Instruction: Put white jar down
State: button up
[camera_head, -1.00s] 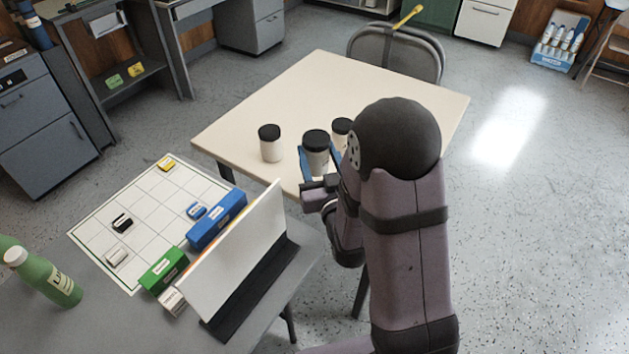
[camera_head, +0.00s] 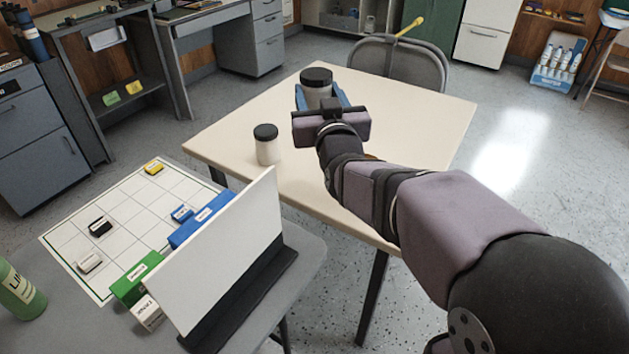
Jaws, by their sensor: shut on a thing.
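My gripper (camera_head: 319,98) is shut on a white jar (camera_head: 317,94) with a black lid, its blue fingers on either side. The jar is upright over the far part of the cream table (camera_head: 400,110). It looks larger than the other jar, so it seems raised, but its base is hidden by the gripper and I cannot see the gap. A second white jar (camera_head: 267,150) with a black lid stands on the table, nearer and to the left, apart from the gripper. A third jar is not clearly visible; my arm covers that part of the table.
A grey desk in front carries a gridded white board (camera_head: 130,215), an upright white panel (camera_head: 235,250), blue and green boxes and a green bottle (camera_head: 20,290). A grey chair (camera_head: 400,65) stands behind the table.

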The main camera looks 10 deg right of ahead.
aim_at(317, 100)
jog(key=w+f, duration=0.2)
jog(key=w+d+f, duration=0.1)
jog(key=w, duration=0.1)
jog(key=shift+w+f, duration=0.15)
jog(key=shift+f, duration=0.25)
notch_tip(317, 100, down, 7)
jog(key=w, duration=0.1)
jog(key=shift+r, duration=0.15)
jog(key=shift+w+a, duration=0.1)
jog(key=shift+f+b, duration=0.65)
jog(key=shift+f, duration=4.15)
jog(key=shift+f, duration=0.1)
jog(key=shift+f, duration=0.1)
jog(key=o, duration=1.3)
